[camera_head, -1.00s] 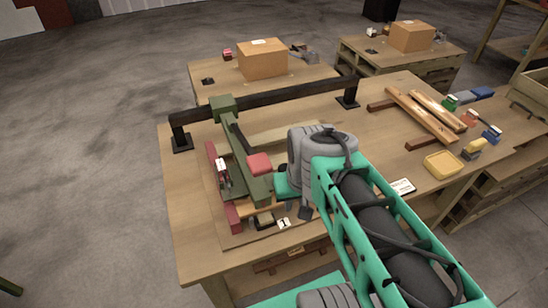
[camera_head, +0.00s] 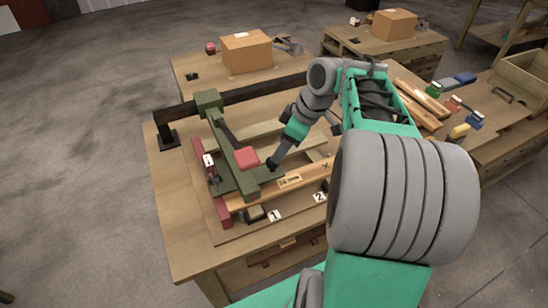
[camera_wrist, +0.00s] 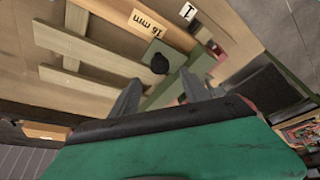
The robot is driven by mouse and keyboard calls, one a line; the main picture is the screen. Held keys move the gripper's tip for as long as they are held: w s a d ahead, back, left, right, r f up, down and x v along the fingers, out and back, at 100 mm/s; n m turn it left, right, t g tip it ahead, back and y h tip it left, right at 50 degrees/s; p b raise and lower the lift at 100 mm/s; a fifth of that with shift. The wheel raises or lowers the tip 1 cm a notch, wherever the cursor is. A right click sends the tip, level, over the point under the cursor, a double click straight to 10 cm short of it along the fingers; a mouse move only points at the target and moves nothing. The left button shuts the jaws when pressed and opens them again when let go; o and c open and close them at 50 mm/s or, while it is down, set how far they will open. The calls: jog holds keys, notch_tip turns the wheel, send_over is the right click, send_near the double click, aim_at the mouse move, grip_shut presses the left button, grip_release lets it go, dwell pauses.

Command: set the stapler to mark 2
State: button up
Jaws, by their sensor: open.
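The stapler appears to be the olive-green arm (camera_head: 233,152) with a red pad (camera_head: 246,158), reaching forward from a dark rail. A green plate at its front right carries a dark knob (camera_wrist: 159,64) in the wrist view. My gripper (camera_head: 274,163) is at the right of the green arm, pointing down. In the wrist view my open gripper (camera_wrist: 160,94) has its fingertips apart at either side below the knob, with nothing between them. Mark 1 (camera_head: 275,215) lies near the board's front edge. Mark 2 (camera_head: 320,197) lies to its right, partly beside my arm.
A wooden strip (camera_head: 290,181) labelled 16 mm runs beneath the green arm. The dark rail (camera_head: 260,93) spans the table behind. A red bar (camera_head: 199,172) stands at the left. A cardboard box (camera_head: 246,53) sits on a rear table. My arm hides the table's right front.

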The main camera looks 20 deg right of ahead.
jog(key=x, duration=0.6)
jog(key=shift+f, duration=0.1)
jog(key=shift+c, duration=0.4)
grip_shut()
dwell(0.8)
